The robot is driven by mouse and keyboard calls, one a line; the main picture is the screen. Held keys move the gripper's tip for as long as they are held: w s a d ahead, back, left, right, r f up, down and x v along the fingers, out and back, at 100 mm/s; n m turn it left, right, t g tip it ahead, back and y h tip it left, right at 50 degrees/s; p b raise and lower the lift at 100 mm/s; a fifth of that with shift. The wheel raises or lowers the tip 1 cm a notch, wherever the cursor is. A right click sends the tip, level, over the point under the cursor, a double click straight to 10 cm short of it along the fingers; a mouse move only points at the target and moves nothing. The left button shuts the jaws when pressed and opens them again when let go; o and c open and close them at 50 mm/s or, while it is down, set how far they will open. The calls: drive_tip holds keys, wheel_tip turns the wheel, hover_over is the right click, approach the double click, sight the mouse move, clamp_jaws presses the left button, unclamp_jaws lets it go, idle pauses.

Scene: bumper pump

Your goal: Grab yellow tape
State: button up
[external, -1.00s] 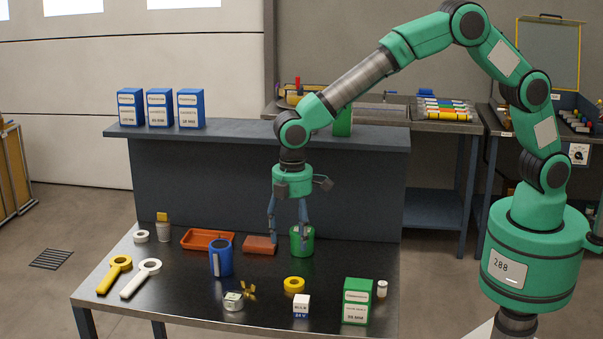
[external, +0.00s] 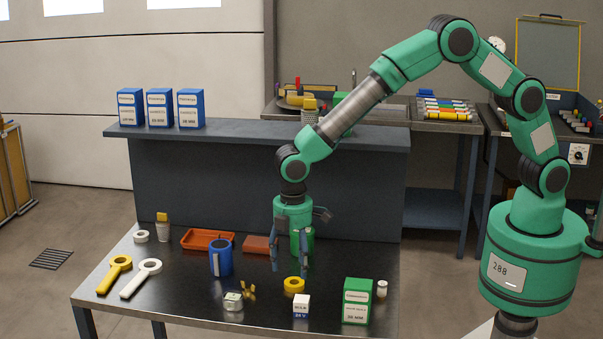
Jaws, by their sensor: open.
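The yellow tape (external: 294,285) is a small yellow ring lying flat on the dark table, near the front middle. My gripper (external: 289,266) points down with its fingers apart, just above and behind the tape. One fingertip shows to the left of the tape and the other to its upper right. Nothing shows between the fingers. I cannot tell the exact height of the fingertips over the table.
A gold winged part (external: 249,291) and a blue mug (external: 221,258) are to the left. A green box (external: 357,301) stands to the right.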

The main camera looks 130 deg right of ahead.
sight(295, 280)
drive_tip(key=shift+f, duration=0.1)
drive_tip(key=shift+s+a+f+b, duration=0.1)
drive_tip(key=shift+f+b, duration=0.6)
drive_tip(key=shift+f, duration=1.75)
drive_tip(key=c, duration=1.1)
